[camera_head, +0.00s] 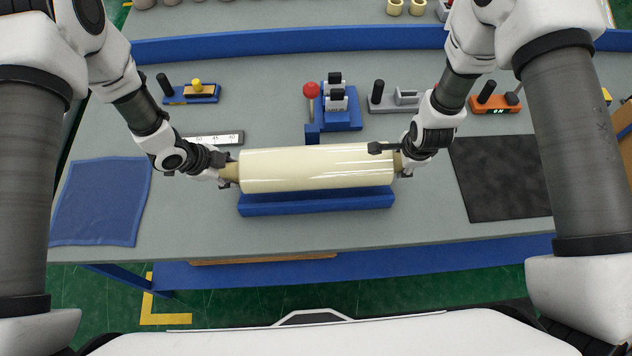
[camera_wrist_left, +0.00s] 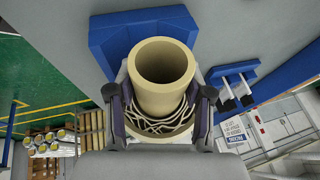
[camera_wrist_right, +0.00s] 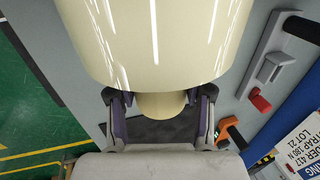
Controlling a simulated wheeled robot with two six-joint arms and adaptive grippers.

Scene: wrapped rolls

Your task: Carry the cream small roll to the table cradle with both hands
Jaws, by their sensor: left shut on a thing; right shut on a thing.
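The cream small roll (camera_head: 316,167) lies level, left to right, at the blue table cradle (camera_head: 316,201) in the head view. Its lower edge overlaps the cradle's back, and I cannot tell whether it touches. My left gripper (camera_head: 228,172) is shut on the tan core end (camera_wrist_left: 160,75) at the roll's left; the hollow core shows in the left wrist view. My right gripper (camera_head: 400,162) is shut on the core end (camera_wrist_right: 161,104) at the roll's right, and the cream wrap fills the top of the right wrist view.
A blue cloth (camera_head: 101,201) lies at the left and a black mat (camera_head: 502,176) at the right. Behind the roll stand a scale bar (camera_head: 213,138), a blue device with a red knob (camera_head: 341,107) and an orange device (camera_head: 497,104). The table's front strip is clear.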

